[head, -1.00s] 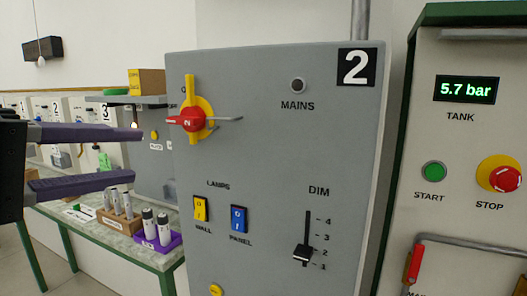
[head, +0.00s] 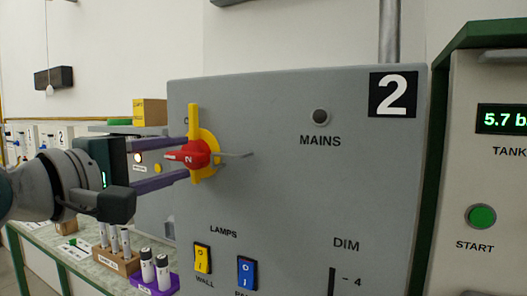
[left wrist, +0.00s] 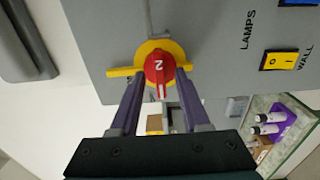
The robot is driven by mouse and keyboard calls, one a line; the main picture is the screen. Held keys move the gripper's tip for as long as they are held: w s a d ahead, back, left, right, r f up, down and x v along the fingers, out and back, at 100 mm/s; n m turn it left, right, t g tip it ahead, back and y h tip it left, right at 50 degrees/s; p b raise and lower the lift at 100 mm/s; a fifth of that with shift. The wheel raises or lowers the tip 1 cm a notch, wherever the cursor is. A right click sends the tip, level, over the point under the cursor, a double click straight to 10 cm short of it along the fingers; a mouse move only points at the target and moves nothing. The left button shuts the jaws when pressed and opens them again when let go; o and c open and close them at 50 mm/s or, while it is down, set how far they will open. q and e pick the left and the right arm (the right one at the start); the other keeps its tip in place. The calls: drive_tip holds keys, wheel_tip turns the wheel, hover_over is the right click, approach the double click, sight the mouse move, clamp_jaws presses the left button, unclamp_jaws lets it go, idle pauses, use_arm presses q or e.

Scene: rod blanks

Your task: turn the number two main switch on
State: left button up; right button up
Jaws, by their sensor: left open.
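The red number two main switch handle (head: 201,153) sits on a yellow plate (head: 194,120) on the grey cabinet (head: 290,200) marked 2. The handle points left, level, with a metal hasp (head: 235,155) sticking out to the right. My left gripper (head: 187,158) is open, one purple finger above the handle and one below. In the left wrist view the red handle (left wrist: 160,68) lies between the two fingertips (left wrist: 162,85). I cannot tell whether they touch it. The MAINS lamp (head: 320,117) is dark. My right gripper is not in view.
Below are a yellow WALL switch (head: 202,258) and a blue PANEL switch (head: 246,272). A tank panel with a green START button (head: 481,216) stands at the right. A bench at the left holds a purple tray (head: 166,284) and a rack of rods (head: 117,262).

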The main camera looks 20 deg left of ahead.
use_arm(q)
drive_tip(key=shift+w, duration=0.1)
clamp_jaws()
idle(0.3)
idle(1.1)
